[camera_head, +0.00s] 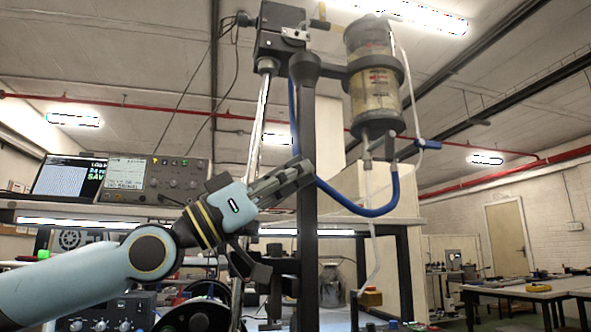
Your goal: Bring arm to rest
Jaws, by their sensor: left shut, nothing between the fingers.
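My left arm comes in from the lower left, and my left gripper (303,170) points up and to the right, shut and empty. It is in front of a dark upright post (308,110), and I cannot tell how far apart they are. A clear sealed cylinder (372,85) with dark end caps hangs upright in a clamp at the upper right of the gripper, apart from it. My right gripper is not in view.
A blue hose (347,204) loops below the cylinder, close right of my gripper. A bench instrument (155,179) and a screen (70,176) stand on a shelf at the left. A table (525,290) stands far right. Open air lies left of the post above the instrument.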

